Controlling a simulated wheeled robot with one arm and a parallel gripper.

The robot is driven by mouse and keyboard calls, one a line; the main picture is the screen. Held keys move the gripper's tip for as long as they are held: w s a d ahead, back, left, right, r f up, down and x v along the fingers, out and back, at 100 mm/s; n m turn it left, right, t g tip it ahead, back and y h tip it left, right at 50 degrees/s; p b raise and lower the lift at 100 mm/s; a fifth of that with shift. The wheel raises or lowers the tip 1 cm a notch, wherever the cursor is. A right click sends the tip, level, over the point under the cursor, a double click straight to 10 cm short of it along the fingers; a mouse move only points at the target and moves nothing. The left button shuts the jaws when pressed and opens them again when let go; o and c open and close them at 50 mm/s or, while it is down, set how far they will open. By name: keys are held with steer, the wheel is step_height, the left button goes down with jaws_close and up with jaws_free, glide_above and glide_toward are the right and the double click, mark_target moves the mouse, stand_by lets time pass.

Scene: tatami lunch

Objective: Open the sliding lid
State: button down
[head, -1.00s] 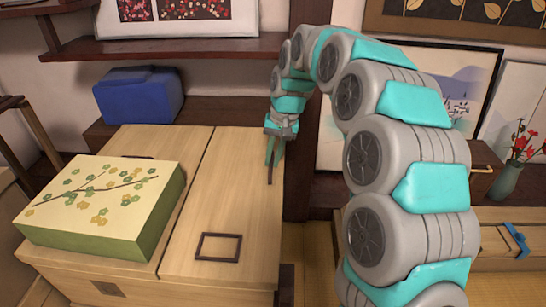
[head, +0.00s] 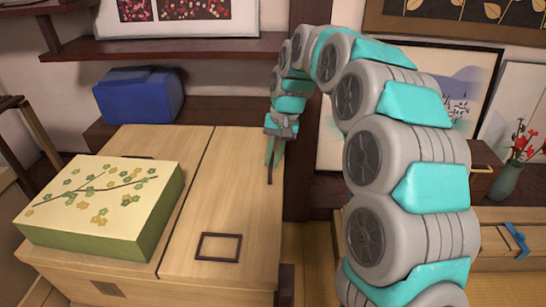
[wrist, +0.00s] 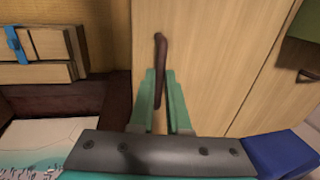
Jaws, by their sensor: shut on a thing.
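A light wooden chest (head: 115,285) stands at the left in the head view. Its top has two panels split by a seam, and the right panel (head: 225,190) is the bare lid part with a dark square frame (head: 218,247) near its front. A thin dark brown handle (head: 270,180) stands near the right panel's far right edge. In the wrist view the handle (wrist: 160,62) lies between the teal fingers on the pale lid (wrist: 205,45). My gripper (head: 272,158), also in the wrist view (wrist: 161,75), points down and is shut on the handle.
A green flower-patterned box (head: 105,205) sits on the left panel. A blue bundle (head: 138,95) is on the dark ledge behind the chest. A dark wooden post (head: 298,190) stands close to the right. A vase with red flowers (head: 508,175) is at far right.

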steer(key=d+b, duration=0.1)
steer(key=d, duration=1.9)
steer(key=shift+s+d+b, duration=0.2)
steer(key=shift+s+b, duration=0.1)
steer(key=shift+s, duration=0.05)
steer(key=c, duration=0.9)
jaws_free()
steer(key=shift+d+r, duration=0.25)
steer(key=shift+r, duration=1)
steer(key=shift+d+r, duration=0.25)
steer(key=shift+r, duration=1.05)
steer(key=shift+d+r, duration=0.25)
steer(key=shift+r, duration=1)
